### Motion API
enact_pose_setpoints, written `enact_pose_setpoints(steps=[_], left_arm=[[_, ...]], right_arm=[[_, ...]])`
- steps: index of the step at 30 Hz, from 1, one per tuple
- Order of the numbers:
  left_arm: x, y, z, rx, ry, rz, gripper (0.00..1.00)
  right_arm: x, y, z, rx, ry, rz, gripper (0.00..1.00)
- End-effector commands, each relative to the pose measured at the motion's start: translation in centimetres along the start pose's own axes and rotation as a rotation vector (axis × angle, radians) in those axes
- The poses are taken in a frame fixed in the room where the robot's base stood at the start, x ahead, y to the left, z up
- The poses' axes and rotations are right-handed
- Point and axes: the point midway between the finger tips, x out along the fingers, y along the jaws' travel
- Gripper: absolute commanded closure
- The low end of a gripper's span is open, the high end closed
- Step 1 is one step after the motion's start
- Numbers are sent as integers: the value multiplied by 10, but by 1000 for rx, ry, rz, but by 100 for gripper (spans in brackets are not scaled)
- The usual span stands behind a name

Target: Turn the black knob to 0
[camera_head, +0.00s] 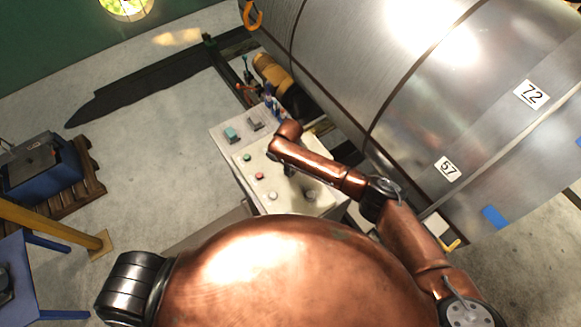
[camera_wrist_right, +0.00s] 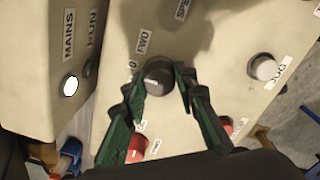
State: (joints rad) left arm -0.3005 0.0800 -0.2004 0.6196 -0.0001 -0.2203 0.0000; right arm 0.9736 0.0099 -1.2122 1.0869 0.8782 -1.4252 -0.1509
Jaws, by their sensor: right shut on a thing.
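The black knob (camera_wrist_right: 158,74) sits on the cream control panel (camera_wrist_right: 118,28), which also shows in the head view (camera_head: 232,143). Labels reading 0 (camera_wrist_right: 132,65) and FWD (camera_wrist_right: 143,42) stand beside the knob, on its left and upper left in the wrist view. My right gripper (camera_wrist_right: 160,82) has one green-and-black finger on each side of the knob and is shut on it. The knob's pointer mark cannot be made out. In the head view my right wrist covers this part of the panel. My left gripper is not in view.
A white button (camera_wrist_right: 265,68) labelled JOG is right of the knob. Red buttons (camera_wrist_right: 228,126) lie close below my fingers. A neighbouring panel face carries a lit MAINS lamp (camera_wrist_right: 70,86).

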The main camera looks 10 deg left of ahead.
Motion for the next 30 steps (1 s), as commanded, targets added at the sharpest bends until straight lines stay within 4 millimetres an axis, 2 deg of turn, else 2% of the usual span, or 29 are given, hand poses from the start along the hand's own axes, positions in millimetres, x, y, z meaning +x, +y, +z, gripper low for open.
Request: enact_pose_setpoints(steps=[2,3,9,20,23,30], left_arm=[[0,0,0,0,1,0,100],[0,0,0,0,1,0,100],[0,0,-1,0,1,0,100],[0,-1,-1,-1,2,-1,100],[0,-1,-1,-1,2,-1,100],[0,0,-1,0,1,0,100]], right_arm=[[-5,3,-4,-3,8,9,98],[-5,3,-4,-3,8,9,71],[-3,2,-2,-2,5,5,57],[-5,1,-1,-2,4,2,56],[-16,1,-2,-3,4,2,56],[-65,1,-2,-3,6,4,56]])
